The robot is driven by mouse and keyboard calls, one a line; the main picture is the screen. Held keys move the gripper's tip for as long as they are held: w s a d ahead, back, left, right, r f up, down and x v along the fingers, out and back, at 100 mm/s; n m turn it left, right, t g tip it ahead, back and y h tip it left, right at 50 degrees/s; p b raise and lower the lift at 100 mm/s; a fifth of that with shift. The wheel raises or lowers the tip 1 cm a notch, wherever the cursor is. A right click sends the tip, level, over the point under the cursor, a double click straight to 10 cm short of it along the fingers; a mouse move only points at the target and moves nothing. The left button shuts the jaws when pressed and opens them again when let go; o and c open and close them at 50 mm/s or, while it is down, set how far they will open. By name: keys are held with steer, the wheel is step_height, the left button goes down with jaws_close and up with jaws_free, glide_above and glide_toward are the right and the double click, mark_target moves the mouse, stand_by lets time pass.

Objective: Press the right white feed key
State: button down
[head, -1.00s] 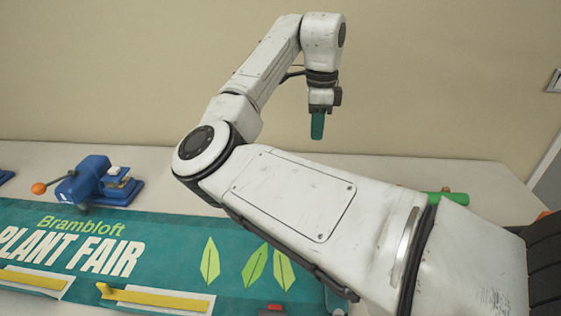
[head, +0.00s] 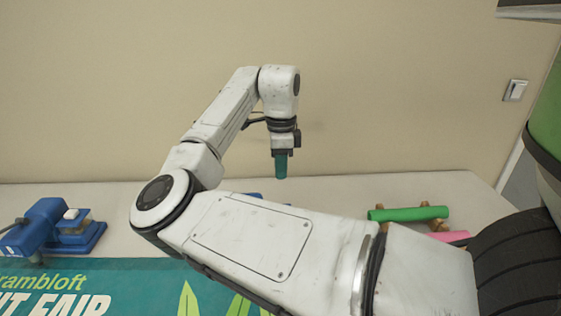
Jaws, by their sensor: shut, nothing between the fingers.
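My gripper (head: 280,166) is in the upper middle of the head view, at the end of my white arm. Its teal fingers point down and are shut together with nothing held. It appears against the beige wall and the back of the table. I cannot pick out a white feed key in this view. A small blue part (head: 254,195) shows behind my arm, mostly hidden.
A green roll (head: 408,214) and a pink roll (head: 448,236) lie on brown supports at the right of the pale table (head: 340,190). A teal banner (head: 130,285) lies at the front left. A switch (head: 515,90) is on the wall. My arm hides the table's middle.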

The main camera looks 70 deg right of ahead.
step_height(320, 180, down, 10)
steer(key=shift+r+p, duration=0.15)
steer(key=shift+p, duration=0.3)
steer(key=shift+s+a+f, duration=0.1)
steer(key=shift+s+f, duration=0.05)
steer(key=shift+f, duration=1.1)
step_height(320, 180, up, 6)
steer(key=p, duration=0.4)
steer(key=shift+f+p, duration=0.25)
steer(key=shift+p, duration=0.05)
step_height(320, 180, up, 10)
steer(key=b, duration=0.2)
steer(key=shift+f, duration=0.2)
